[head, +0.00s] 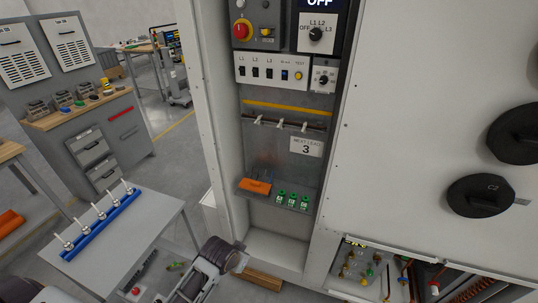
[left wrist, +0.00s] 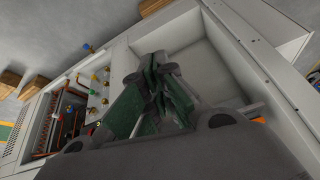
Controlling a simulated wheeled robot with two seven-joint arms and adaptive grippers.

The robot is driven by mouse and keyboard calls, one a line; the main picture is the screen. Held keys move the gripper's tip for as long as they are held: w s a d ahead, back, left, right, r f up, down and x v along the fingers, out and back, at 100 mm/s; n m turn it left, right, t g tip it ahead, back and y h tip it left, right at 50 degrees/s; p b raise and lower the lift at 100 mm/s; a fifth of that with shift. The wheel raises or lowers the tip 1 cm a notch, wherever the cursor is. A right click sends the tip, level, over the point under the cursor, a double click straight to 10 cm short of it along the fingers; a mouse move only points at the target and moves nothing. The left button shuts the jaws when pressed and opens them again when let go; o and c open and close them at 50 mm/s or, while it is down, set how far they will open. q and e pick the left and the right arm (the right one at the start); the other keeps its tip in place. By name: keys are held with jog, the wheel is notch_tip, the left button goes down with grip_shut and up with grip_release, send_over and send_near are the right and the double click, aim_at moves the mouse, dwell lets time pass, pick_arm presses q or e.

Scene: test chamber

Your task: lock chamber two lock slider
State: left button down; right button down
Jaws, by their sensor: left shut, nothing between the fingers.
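My left gripper (head: 236,261) is low in front of the white cabinet (head: 426,110), by the bottom of its tall recess. In the left wrist view its green-padded fingers (left wrist: 160,72) are shut together with nothing between them, in front of a pale recessed panel (left wrist: 197,58). I cannot clearly pick out a lock slider in either view. Two black round covers (head: 480,195) (head: 517,133) are on the cabinet's right face, apart from the gripper. My right gripper is not in view.
A lower opening (head: 360,268) holds valves and pipes; it also shows in the left wrist view (left wrist: 75,108). The recess has switches (head: 270,72), a hook rail (head: 284,122), an orange block (head: 257,186) and green-topped items (head: 292,199). A side table (head: 160,218) carries a blue rack (head: 100,226).

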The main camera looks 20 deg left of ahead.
pick_arm(q)
jog(key=w+d+r+m+t+h, duration=0.1)
jog(key=w+r+m+t, duration=0.15)
jog(key=w+r, duration=0.7)
jog(key=w+r+m+t+h, duration=0.1)
jog(key=w+r+t, duration=0.3)
jog(key=r, duration=1.1)
jog(key=w+d+r+m+t, duration=0.1)
jog(key=w+r+m+t, duration=0.15)
jog(key=w+r, duration=0.7)
notch_tip(320, 180, up, 33)
jog(key=a+m+t+h, duration=0.2)
jog(key=m+t+h, duration=0.1)
jog(key=t, duration=0.2)
jog(key=shift+s+a+m+t+h+b, duration=0.2)
jog(key=shift+m+t+h+b, duration=0.1)
jog(key=shift+m+t, duration=0.1)
jog(key=shift+w, duration=0.15)
